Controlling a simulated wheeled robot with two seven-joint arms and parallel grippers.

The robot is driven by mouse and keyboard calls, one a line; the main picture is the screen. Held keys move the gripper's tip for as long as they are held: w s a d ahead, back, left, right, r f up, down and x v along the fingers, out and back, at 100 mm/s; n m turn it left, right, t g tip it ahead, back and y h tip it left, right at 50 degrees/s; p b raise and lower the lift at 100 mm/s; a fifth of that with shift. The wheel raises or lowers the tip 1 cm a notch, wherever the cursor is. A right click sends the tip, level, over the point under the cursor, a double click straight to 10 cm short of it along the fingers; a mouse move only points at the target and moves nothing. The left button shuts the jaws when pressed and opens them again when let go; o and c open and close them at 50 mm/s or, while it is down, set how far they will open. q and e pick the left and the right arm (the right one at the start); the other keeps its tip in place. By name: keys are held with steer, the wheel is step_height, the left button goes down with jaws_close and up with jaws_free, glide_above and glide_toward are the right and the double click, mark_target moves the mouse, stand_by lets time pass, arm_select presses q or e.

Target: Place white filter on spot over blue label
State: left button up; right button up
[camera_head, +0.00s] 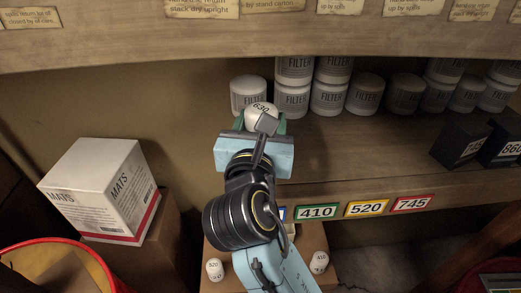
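A white filter (260,109) marked 630 sits between the fingers of my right gripper (263,121), which looks shut on it. The gripper is in front of the left end of the filter shelf. The filter overlaps shelved cans in the picture; I cannot tell whether it touches the shelf. The blue label (283,213) is on the shelf's front edge, mostly hidden behind my arm. Shelf surface directly behind the gripper is also hidden. My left gripper is out of view.
Several grey-white FILTER cans (292,101) line the shelf (340,140). Green 410, yellow 520 and red 745 labels (411,204) follow to the right. Dark boxes (461,143) stand right. A MATS box (100,185) is left. Small white filters (214,270) stand below.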

step_height(320, 180, down, 6)
steer(key=shift+r+b, duration=0.1)
steer(key=shift+b, duration=0.3)
steer(key=shift+f, duration=0.35)
steer(key=shift+f, duration=0.2)
steer(key=o, duration=1.1)
